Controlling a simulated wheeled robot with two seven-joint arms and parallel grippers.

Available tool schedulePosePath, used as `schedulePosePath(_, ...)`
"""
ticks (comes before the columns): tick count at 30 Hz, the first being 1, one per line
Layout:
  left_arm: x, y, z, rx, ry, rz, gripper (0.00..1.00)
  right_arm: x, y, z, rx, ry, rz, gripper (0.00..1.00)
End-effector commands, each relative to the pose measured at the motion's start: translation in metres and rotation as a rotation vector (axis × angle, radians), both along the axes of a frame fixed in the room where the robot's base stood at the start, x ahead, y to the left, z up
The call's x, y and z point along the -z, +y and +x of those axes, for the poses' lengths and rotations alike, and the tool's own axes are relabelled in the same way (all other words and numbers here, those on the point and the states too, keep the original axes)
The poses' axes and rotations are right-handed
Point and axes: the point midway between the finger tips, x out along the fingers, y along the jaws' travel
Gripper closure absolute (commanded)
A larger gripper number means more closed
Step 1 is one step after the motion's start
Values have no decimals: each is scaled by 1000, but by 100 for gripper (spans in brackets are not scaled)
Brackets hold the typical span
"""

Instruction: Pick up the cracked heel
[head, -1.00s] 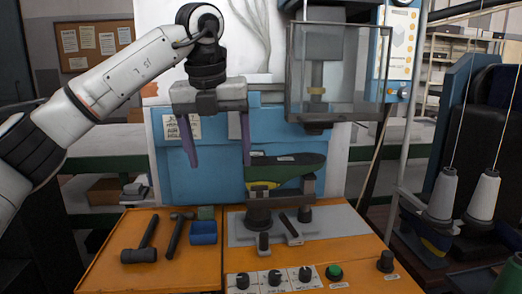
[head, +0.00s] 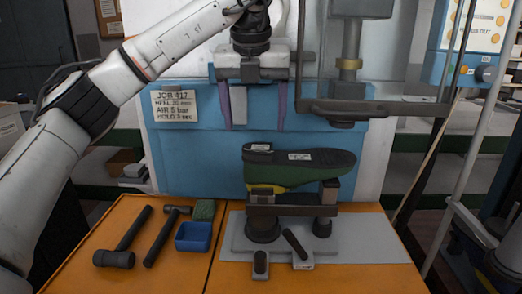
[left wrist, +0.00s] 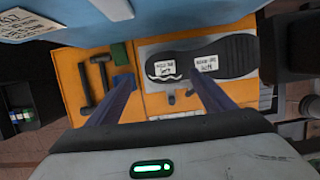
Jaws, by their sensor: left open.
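A black shoe sole (head: 325,158) lies upside down on a green last (head: 280,174), held on a metal stand (head: 290,208). In the left wrist view the sole (left wrist: 200,71) carries two white labels, and a white wavy crack-like line (left wrist: 162,77) marks its left, heel end. My left gripper (head: 252,118) is open and empty, fingers pointing down, above the heel end of the sole. Its purple fingers (left wrist: 162,80) flank the heel end in the left wrist view. My right gripper is not in view.
A press head (head: 345,108) with a clear guard hangs to the right of my left gripper. A blue panel (head: 190,155) stands behind. Two hammers (head: 122,240), a blue tray (head: 194,237) and a green block (head: 204,209) lie on the orange bench (head: 75,265), left of the stand.

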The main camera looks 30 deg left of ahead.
Motion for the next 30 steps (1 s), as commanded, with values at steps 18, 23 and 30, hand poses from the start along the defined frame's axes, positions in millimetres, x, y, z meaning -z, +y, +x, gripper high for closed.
schedulePosePath(18,62,7,17,-1,-1,-1,25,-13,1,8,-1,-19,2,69)
schedulePosePath(23,62,7,17,-1,-1,-1,26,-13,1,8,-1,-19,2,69)
schedulePosePath(30,61,7,17,0,-1,0,67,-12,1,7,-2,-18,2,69)
